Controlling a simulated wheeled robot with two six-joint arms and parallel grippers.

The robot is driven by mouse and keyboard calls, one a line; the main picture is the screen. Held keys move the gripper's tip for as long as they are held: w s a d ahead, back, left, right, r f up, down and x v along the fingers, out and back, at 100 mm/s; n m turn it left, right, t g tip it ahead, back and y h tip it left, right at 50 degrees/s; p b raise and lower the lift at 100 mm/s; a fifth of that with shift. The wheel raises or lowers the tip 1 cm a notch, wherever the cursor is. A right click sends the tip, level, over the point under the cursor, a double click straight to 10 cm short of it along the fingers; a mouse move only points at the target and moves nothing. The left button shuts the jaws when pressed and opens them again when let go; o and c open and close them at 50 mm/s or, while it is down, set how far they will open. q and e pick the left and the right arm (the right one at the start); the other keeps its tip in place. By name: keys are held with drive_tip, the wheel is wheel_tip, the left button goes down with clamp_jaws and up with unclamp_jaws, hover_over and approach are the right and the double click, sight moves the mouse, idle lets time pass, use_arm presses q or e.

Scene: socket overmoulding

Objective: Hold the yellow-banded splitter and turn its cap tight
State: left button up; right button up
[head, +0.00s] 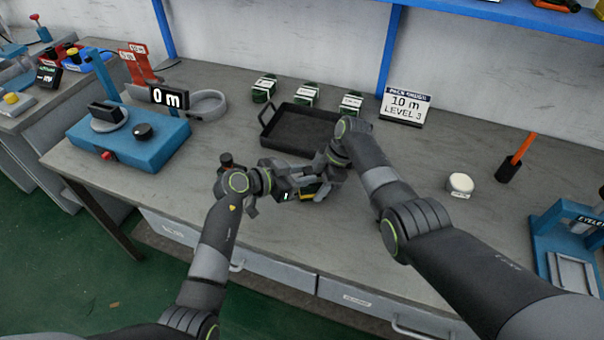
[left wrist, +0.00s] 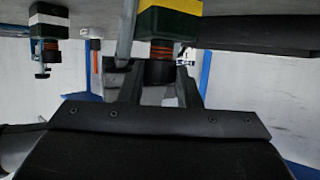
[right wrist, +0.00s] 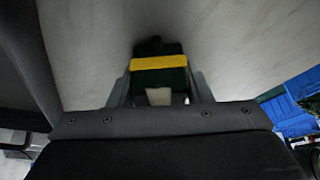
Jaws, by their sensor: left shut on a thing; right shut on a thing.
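The yellow-banded splitter (head: 311,190) is held between my two grippers above the front of the bench, mostly hidden in the head view. In the right wrist view its dark green body with the yellow band (right wrist: 159,63) sits between the fingers of my right gripper (right wrist: 155,92), which is shut on it. In the left wrist view the yellow band (left wrist: 172,5) is at the top. Below it are an orange-brown ringed neck and the black cap (left wrist: 158,73). My left gripper (left wrist: 157,88) is shut on the cap, one finger on each side.
A black tray (head: 268,138) lies behind the grippers. Several white-banded green splitters, one marked here (head: 264,88), stand beyond it. A blue machine (head: 150,143) is at left, a sign (head: 405,105) at back right, a round white-topped item (head: 461,184) at right.

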use_arm(q)
drive_tip(key=m+g, duration=0.1)
drive_tip(key=m+g+h, duration=0.1)
drive_tip(key=g, duration=0.1)
drive_tip(key=w+m+g+h, duration=0.1)
drive_tip(key=m, duration=0.1)
drive_tip(key=shift+a, duration=0.3)
drive_tip(key=shift+w+m+g+h, duration=0.15)
drive_tip(key=shift+m+g, duration=0.6)
drive_tip(key=shift+g, duration=0.15)
drive_tip(key=shift+w+m+g+h, duration=0.1)
drive_tip(key=shift+m+g+h, duration=0.05)
drive_tip(key=shift+m+g, duration=0.7)
drive_tip(key=shift+r+g, duration=0.2)
drive_tip(key=shift+g, duration=0.05)
drive_tip(key=o, duration=0.7)
drive_tip(key=shift+f, duration=0.1)
drive_tip(key=v, duration=1.2)
